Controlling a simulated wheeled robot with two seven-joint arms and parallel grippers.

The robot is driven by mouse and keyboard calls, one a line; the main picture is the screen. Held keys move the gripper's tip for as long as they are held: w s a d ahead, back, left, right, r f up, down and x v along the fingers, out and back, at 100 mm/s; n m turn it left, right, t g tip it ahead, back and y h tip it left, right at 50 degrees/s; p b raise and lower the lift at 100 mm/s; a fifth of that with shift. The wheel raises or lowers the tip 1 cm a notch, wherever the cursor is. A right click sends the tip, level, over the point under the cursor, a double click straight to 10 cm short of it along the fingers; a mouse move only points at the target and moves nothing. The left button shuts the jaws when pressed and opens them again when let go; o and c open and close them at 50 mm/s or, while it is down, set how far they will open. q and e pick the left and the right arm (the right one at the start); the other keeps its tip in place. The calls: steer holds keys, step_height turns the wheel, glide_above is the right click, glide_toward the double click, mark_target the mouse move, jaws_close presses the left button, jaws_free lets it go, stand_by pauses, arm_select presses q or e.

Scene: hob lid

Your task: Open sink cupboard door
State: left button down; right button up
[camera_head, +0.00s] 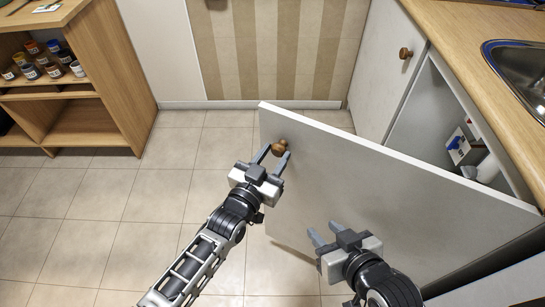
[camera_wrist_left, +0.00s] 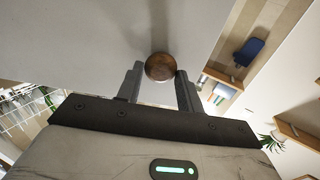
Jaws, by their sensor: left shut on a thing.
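The white sink cupboard door (camera_head: 345,185) stands swung wide open, out from the counter over the floor. Its round wooden knob (camera_head: 279,148) is near the door's far top corner. My left gripper (camera_head: 271,158) is at that knob. In the left wrist view the knob (camera_wrist_left: 159,67) sits between the fingertips of the left gripper (camera_wrist_left: 160,80), which is shut on it. My right gripper (camera_head: 322,238) is in front of the door's lower face, with its two fingers apart and nothing between them.
The open cupboard shows a white and blue box (camera_head: 459,147) inside. A wooden counter with a metal sink (camera_head: 520,72) is above it. Another white door with a knob (camera_head: 405,53) is beside it, closed. A wooden shelf (camera_head: 110,75) stands at left. The tiled floor (camera_head: 110,195) is clear.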

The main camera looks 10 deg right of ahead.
arm_select(q)
steer(key=shift+d, duration=0.1)
steer(key=c, duration=0.9)
jaws_free()
steer(key=shift+c, duration=0.2)
steer(key=v, duration=1.6)
steer(key=shift+p, duration=0.35)
steer(key=c, duration=0.6)
steer(key=a+y, duration=0.1)
steer(key=a+n, duration=0.1)
steer(key=a+f+g+y, duration=0.1)
steer(key=shift+s+n+y, duration=0.3)
steer(key=shift+s+n, duration=0.05)
steer(key=shift+n, duration=0.05)
jaws_close()
steer(key=s+a+f+n+g+y, duration=0.2)
steer(key=s+a+g+y, duration=0.1)
steer(key=a, duration=0.4)
steer(key=shift+s+a+f+n+y, duration=0.2)
steer(key=shift+s+n+y, duration=0.1)
steer(key=shift+s+y, duration=0.25)
